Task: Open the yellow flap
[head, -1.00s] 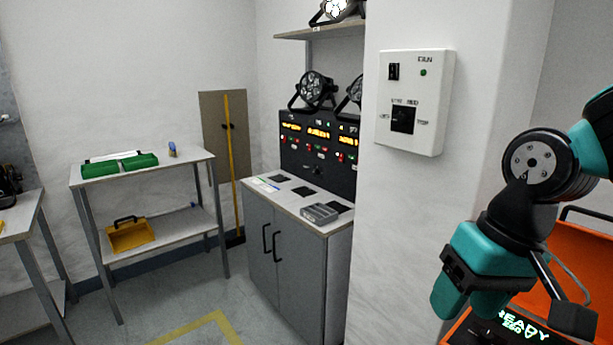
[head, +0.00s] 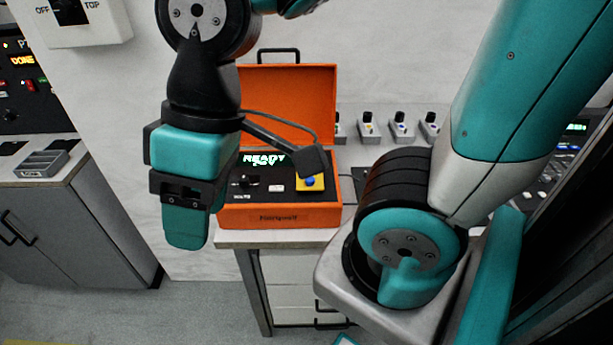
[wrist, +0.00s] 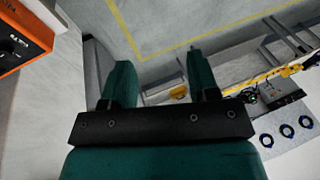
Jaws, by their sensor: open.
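A small yellow piece (head: 311,189) with a blue spot on it sits at the right of the black panel in an open orange case (head: 280,217). I take it for the yellow flap; my wrist's camera part partly covers it, so I cannot tell whether it is open or shut. My gripper (head: 185,228) points down, left of the case and apart from it. In the wrist view my gripper (wrist: 160,78) has its fingers apart with nothing between them. That view shows a corner of the orange case (wrist: 22,38) at the left edge.
The case stands on a white-topped table (head: 278,238) against the wall, its lid raised behind it. Several small grey switch boxes (head: 401,128) stand to its right. A grey cabinet (head: 75,225) is at the left, with clear floor between cabinet and table.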

